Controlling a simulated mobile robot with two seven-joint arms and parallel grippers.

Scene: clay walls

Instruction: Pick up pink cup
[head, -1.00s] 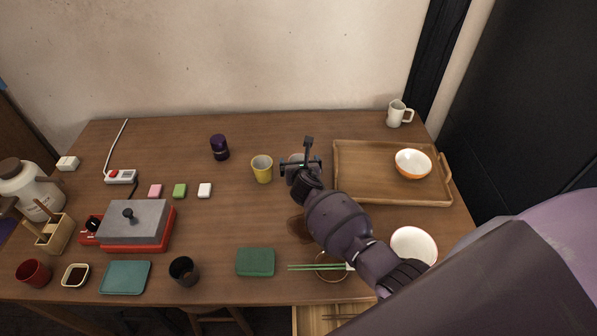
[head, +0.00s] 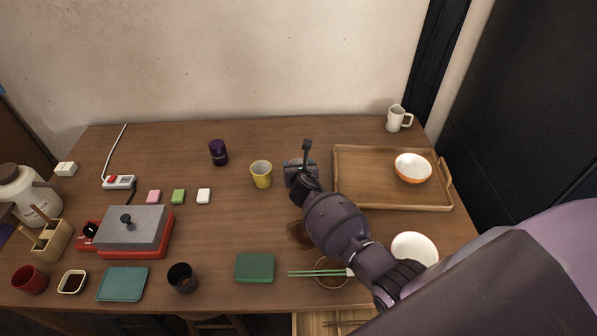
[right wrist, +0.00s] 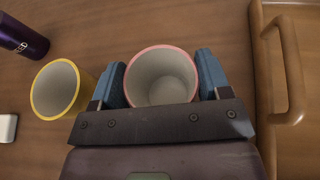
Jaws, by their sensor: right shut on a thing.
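The pink cup (right wrist: 161,77) shows in the right wrist view as a pink-rimmed cup with a pale inside. It stands between the two blue fingers of my right gripper (right wrist: 162,84), which is shut on it from both sides. In the head view my right gripper (head: 301,172) is over the middle of the table, and its own body hides nearly all of the cup. My left gripper does not show clearly in either view.
A yellow cup (head: 261,174) stands close on the left of my right gripper. A wooden tray (head: 345,190) with handles lies close on the right, holding an orange-white bowl (head: 412,167). Green chopsticks (head: 315,273) and a white bowl (head: 414,249) lie nearer the front edge.

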